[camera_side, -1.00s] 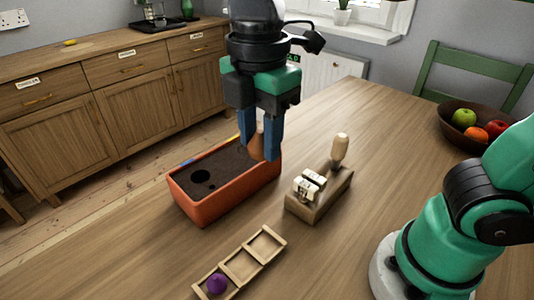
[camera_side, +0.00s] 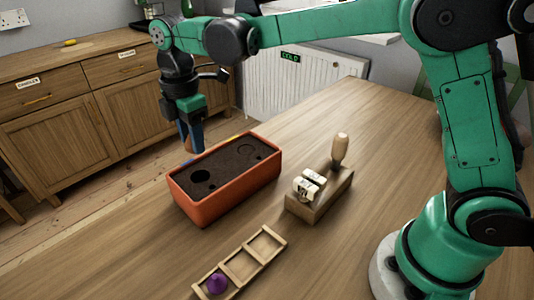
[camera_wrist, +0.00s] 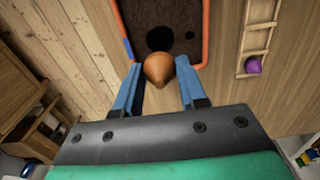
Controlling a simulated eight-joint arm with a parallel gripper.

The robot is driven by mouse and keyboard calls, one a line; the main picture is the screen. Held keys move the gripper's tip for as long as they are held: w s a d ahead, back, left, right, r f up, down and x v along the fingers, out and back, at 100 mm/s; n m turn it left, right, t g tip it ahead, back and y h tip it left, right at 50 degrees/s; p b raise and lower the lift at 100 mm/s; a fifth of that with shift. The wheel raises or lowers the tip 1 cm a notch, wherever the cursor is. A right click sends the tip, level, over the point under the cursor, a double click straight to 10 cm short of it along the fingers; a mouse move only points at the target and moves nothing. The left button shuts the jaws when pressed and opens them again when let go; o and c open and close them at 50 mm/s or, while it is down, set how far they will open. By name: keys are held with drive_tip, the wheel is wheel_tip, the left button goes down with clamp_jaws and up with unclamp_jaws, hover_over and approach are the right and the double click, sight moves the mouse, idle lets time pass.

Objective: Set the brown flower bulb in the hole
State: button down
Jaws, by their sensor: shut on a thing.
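The brown flower bulb (camera_wrist: 159,69) shows in the wrist view between the two blue fingers of my gripper (camera_wrist: 159,88), which is shut on it. In the side view my gripper (camera_side: 190,138) is at the far left edge of the orange planter (camera_side: 215,203); the bulb is mostly hidden there. The planter is filled with dark soil. A large round hole (camera_side: 200,176) is in its left part, with a small hole beside it. In the wrist view the large hole (camera_wrist: 160,38) lies just beyond the bulb.
A wooden stand (camera_side: 318,195) with a wooden-handled tool and white labelled pieces stands right of the planter. Bare table (camera_side: 345,260) lies to the right of the tray.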

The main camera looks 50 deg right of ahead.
sight(198, 167)
drive_tip(key=shift+f, duration=0.1)
drive_tip(key=shift+f, duration=2.45)
drive_tip(key=shift+f, duration=0.9)
drive_tip(key=shift+c, duration=2.1)
unclamp_jaws()
drive_tip(key=shift+r, duration=0.1)
drive_tip(key=shift+r, duration=3.45)
